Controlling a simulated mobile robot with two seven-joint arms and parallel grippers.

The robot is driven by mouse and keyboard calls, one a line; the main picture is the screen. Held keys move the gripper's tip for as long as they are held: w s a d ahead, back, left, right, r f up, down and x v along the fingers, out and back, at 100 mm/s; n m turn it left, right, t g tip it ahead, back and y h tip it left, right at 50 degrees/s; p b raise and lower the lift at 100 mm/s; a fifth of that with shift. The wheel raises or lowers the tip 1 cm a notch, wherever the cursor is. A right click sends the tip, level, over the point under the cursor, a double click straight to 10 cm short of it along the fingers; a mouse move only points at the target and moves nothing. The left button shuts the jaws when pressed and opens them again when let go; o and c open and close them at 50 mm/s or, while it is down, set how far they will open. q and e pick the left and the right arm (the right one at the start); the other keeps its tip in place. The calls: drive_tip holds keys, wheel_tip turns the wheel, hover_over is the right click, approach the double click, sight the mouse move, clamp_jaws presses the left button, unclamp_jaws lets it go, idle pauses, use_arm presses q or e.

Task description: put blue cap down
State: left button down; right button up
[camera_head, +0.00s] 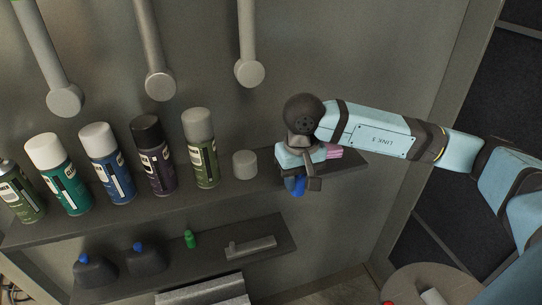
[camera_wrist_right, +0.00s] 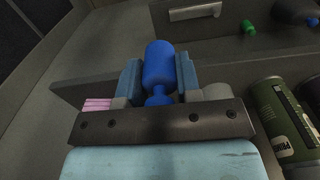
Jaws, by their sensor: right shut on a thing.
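The blue cap (camera_head: 296,186) is between the fingers of my right gripper (camera_head: 299,176), which is shut on it at the right part of the upper shelf (camera_head: 235,192). In the right wrist view the blue cap (camera_wrist_right: 160,66) stands out between the two light blue fingers of the right gripper (camera_wrist_right: 159,82). I cannot tell whether the cap touches the shelf. My left gripper is in neither view.
Several spray cans, one of them green (camera_head: 200,148), and a loose grey cap (camera_head: 244,165) stand left of my gripper. A pink item (camera_head: 334,151) is close on its right. A lower shelf (camera_head: 210,262) holds dark bottles (camera_head: 143,260) and a small green bottle (camera_head: 190,239).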

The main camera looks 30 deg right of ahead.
drive_tip(key=w+d+p, duration=0.1)
drive_tip(key=w, duration=0.7)
drive_tip(key=w+d+p, duration=0.1)
drive_tip(key=w, duration=0.3)
drive_tip(key=shift+d+p, duration=0.3)
drive_tip(key=shift+d, duration=0.05)
wheel_tip(320, 180, down, 3)
drive_tip(key=shift+f+p, duration=0.2)
drive_tip(key=shift+p, duration=0.45)
drive_tip(key=shift+f+b, duration=0.25)
drive_tip(key=shift+b, duration=0.05)
drive_tip(key=o, duration=0.9)
